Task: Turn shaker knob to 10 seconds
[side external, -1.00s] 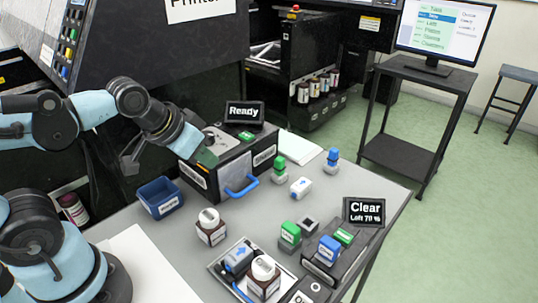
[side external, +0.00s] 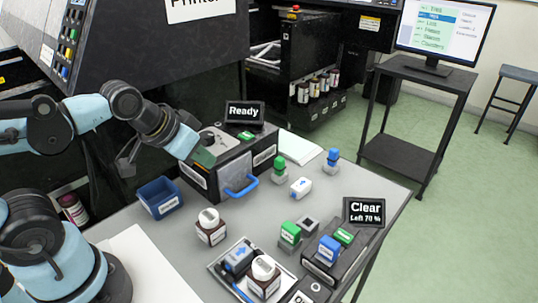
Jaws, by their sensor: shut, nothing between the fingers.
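The shaker is a black box (side external: 243,163) with a grey top and a blue handle (side external: 242,186) on its front. A "Ready" display (side external: 244,112) and a small green button (side external: 246,135) are at its back. A small dark knob-like part (side external: 207,137) shows on its top left; its setting is too small to read. My gripper (side external: 126,167) is at the left of the shaker, apart from the knob-like part. It is shut and holds nothing.
A blue bin (side external: 160,197) stands in front left of the shaker. A white-capped bottle (side external: 211,226) and a tray (side external: 222,270) with another bottle (side external: 264,277) are nearer. A "Clear Left 70 %" display (side external: 364,212) is at the right.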

